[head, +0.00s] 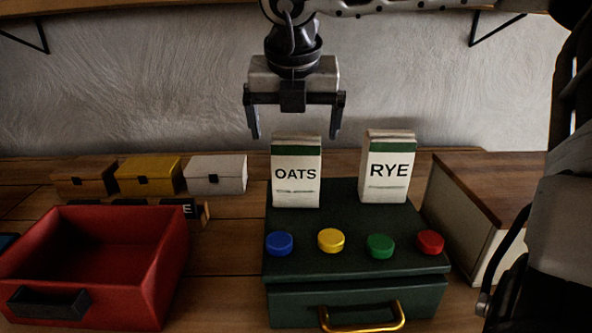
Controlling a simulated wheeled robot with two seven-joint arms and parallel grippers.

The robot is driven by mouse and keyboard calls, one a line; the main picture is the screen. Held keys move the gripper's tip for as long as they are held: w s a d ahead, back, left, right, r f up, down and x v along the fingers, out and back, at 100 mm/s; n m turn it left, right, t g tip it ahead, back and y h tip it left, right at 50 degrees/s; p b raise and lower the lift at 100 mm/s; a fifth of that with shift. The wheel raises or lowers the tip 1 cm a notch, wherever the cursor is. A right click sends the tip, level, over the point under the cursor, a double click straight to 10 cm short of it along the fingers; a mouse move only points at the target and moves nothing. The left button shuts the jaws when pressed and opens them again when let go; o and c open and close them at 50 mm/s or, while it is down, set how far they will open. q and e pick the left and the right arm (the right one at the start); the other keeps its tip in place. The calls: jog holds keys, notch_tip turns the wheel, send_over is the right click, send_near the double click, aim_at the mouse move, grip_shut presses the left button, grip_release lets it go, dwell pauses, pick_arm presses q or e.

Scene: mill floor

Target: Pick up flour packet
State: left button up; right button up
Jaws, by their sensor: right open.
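Two upright white paper packets with green bands stand on a dark green box (340,215). The left packet (296,188) reads OATS and the right packet (388,183) reads RYE; no label in view reads flour. My right gripper (295,135) hangs fingers down, open and empty, over the OATS packet. Its fingertips lie to either side of that packet's top in the picture. I cannot tell its exact depth. My left gripper is not in view.
Blue, yellow, green and red knobs line the green box's top; a brass handle (362,318) is on its front. An open red drawer-like bin (150,255) stands left. Brown, yellow (149,177) and white small boxes sit behind it. A wood-topped box (490,190) stands right.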

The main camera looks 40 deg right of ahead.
aim_at(296, 152)
jog(key=f, duration=0.4)
jog(key=shift+w+d+f+p, duration=0.15)
jog(key=shift+d+f+p, duration=0.2)
jog(key=shift+d+f, duration=0.05)
jog(key=shift+w+d+f, duration=0.1)
jog(key=shift+w+f, duration=0.05)
jog(key=shift+f, duration=0.25)
jog(key=shift+r, duration=0.1)
jog(key=c, duration=1.3)
jog(key=shift+c, duration=0.2)
